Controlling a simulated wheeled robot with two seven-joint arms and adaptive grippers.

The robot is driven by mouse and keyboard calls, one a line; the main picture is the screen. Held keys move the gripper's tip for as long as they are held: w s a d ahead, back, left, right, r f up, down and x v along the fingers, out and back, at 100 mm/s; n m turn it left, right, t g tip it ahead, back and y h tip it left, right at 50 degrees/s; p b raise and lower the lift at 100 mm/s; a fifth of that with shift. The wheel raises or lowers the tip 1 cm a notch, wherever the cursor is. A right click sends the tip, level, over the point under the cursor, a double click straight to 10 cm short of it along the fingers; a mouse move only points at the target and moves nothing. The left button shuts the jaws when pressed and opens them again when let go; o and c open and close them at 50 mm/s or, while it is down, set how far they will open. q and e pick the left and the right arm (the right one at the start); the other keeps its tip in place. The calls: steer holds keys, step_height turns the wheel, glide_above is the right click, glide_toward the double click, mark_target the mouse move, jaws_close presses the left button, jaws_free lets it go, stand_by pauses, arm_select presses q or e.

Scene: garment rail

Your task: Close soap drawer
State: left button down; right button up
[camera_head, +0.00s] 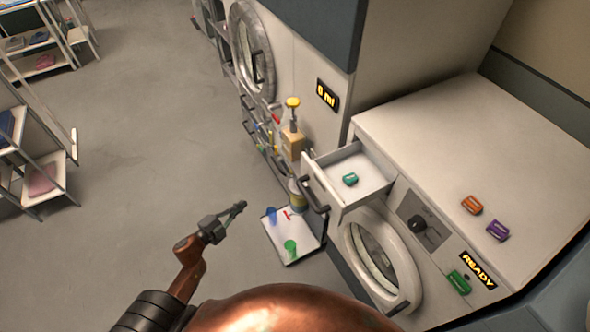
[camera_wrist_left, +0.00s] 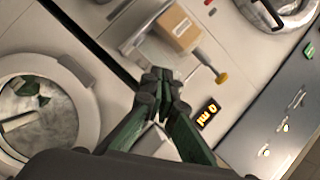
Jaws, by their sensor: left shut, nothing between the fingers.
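The soap drawer (camera_head: 328,195) is pulled out of the white washing machine's upper left front in the head view. It has a dark handle (camera_head: 314,196) on its front, and a small green block (camera_head: 350,179) lies inside. My left gripper (camera_head: 240,206) is shut and empty, to the left of the drawer and apart from its handle in the picture. In the left wrist view its fingertips (camera_wrist_left: 160,82) are together in front of the machine fronts. I cannot make out the drawer clearly there. My right gripper is not in view.
The washing machine's round door (camera_head: 378,262) is below the drawer. Orange (camera_head: 472,204) and purple (camera_head: 498,230) blocks lie on its top. A pump dispenser (camera_head: 293,140) stands behind the drawer. A white tray (camera_head: 272,238) with coloured items is left of the machine. Grey floor (camera_head: 150,120) is clear at left.

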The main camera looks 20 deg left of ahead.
mark_target(303, 169)
arm_select(q)
steer(key=s+d+r+m+g+h+p, duration=0.1)
steer(key=d+r+m+h, duration=0.35)
steer(key=r, duration=0.55)
steer(key=s+d+r+m+g+h, duration=0.1)
steer(key=d+r+m+h, duration=0.2)
steer(key=d+r+m, duration=0.55)
steer(key=w+d+p, duration=0.1)
steer(key=w, duration=0.2)
steer(key=w+d+r+n+p, duration=0.1)
steer(key=w+d, duration=0.1)
steer(key=w, duration=0.2)
steer(key=w+d+r+n+p, duration=0.1)
steer(key=w+d, duration=0.1)
steer(key=w, duration=0.1)
steer(key=shift+w+d+r+y, duration=0.1)
steer(key=shift+w+d+y, duration=0.05)
steer(key=shift+d+y, duration=0.1)
steer(key=shift+w+d, duration=0.35)
steer(key=shift+w, duration=0.05)
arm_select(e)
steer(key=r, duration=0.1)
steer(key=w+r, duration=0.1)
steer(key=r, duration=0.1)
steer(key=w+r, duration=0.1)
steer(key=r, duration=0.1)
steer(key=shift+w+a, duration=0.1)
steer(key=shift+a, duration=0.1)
